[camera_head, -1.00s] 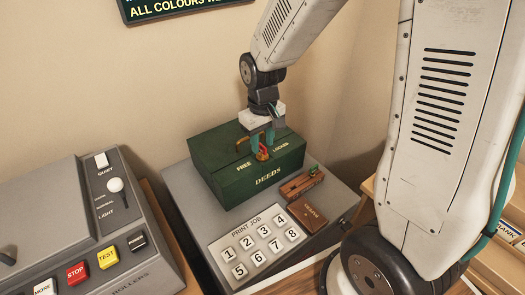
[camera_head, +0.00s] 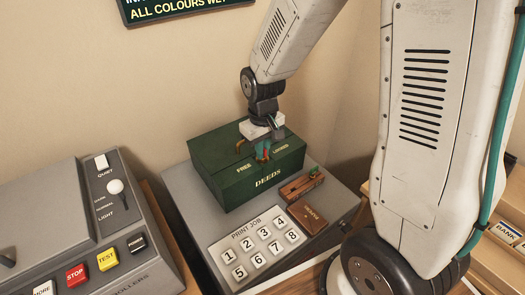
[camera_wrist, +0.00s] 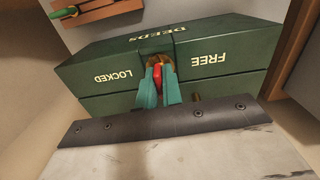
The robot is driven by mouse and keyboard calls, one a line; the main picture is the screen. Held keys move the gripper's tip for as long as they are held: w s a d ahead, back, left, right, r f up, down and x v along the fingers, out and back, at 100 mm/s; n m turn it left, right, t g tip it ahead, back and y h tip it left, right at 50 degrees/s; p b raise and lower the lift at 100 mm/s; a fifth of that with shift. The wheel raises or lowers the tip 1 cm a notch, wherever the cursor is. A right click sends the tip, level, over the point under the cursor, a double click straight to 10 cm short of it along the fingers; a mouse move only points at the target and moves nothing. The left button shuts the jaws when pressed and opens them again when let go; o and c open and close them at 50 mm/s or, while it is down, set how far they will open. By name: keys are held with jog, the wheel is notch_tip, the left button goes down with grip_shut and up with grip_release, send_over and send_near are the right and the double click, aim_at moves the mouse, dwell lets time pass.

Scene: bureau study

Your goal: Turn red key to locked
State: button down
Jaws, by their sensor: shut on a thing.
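The green deeds box (camera_head: 248,165) stands on a grey cabinet top, its lid marked FREE on the left and LOCKED on the right in the head view. In the wrist view the box (camera_wrist: 100,72) appears turned around, with LOCKED left and FREE right. The red key (camera_wrist: 158,77) sits in a brass-coloured round plate between the two words. My gripper (camera_wrist: 159,88) is shut on the red key, its teal fingers on either side. In the head view my gripper (camera_head: 263,151) hides most of the key, and I cannot tell exactly where the key points.
A keypad marked PRINT JOB (camera_head: 260,248) lies in front of the box. A wooden block with a green piece (camera_head: 302,186) and a brown box (camera_head: 307,217) are beside it. A grey console with buttons (camera_head: 85,215) stands at left. The wall is close behind.

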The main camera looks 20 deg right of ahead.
notch_tip(320, 180, up, 9)
jog(key=shift+r, duration=0.15)
jog(key=shift+f+n, duration=0.7)
jog(key=shift+f, duration=0.65)
jog(key=shift+f+n, duration=0.7)
jog(key=shift+f, duration=0.65)
jog(key=shift+f, duration=0.1)
jog(key=shift+f, duration=0.75)
jog(key=shift+f, duration=0.95)
